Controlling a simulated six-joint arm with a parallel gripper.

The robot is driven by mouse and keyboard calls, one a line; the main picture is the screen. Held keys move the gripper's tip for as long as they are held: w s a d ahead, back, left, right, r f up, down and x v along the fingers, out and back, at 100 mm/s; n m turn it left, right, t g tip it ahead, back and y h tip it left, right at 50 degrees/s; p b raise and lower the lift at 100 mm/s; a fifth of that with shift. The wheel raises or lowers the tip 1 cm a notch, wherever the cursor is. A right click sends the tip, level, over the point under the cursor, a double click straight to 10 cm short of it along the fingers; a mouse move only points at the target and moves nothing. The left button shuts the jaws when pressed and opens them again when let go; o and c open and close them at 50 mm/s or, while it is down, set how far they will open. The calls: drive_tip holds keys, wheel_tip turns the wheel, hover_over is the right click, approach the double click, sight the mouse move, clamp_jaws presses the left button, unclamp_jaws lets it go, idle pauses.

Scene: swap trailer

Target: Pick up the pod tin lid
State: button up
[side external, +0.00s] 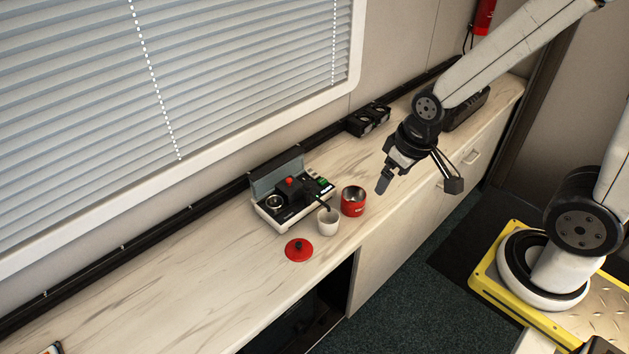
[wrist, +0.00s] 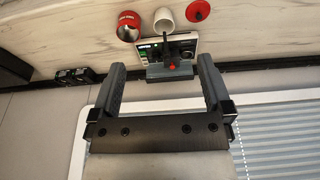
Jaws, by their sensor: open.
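The pod tin lid (side external: 299,250) is a flat red disc with a dark knob, lying on the counter near its front edge. It also shows in the wrist view (wrist: 198,11) at the top. The red pod tin (side external: 353,202) stands open and upright, right of a white cup (side external: 328,222). In the wrist view the tin (wrist: 129,27) and cup (wrist: 164,19) are left of the lid. My gripper (side external: 383,183) is above the counter, right of the tin and away from the lid. In the wrist view my gripper (wrist: 160,70) is open and empty between its fingers.
A small coffee machine (side external: 268,212) with a raised grey cover and red knob stands behind the cup. A black double-socket item (side external: 367,121) and a dark box (side external: 466,108) sit farther right by the wall. The counter (side external: 180,290) left of the lid is mostly clear.

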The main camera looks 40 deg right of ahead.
drive_tip(key=n+g, duration=0.3)
drive_tip(key=n, duration=0.6)
hover_over(299, 243)
drive_tip(key=f, duration=1.9)
drive_tip(key=shift+d+f, duration=0.2)
drive_tip(key=shift+f, duration=0.2)
drive_tip(key=shift+a+f, duration=0.2)
drive_tip(key=shift+f, duration=0.35)
drive_tip(key=shift+f, duration=0.1)
drive_tip(key=shift+f, duration=1.15)
drive_tip(key=shift+f, duration=0.15)
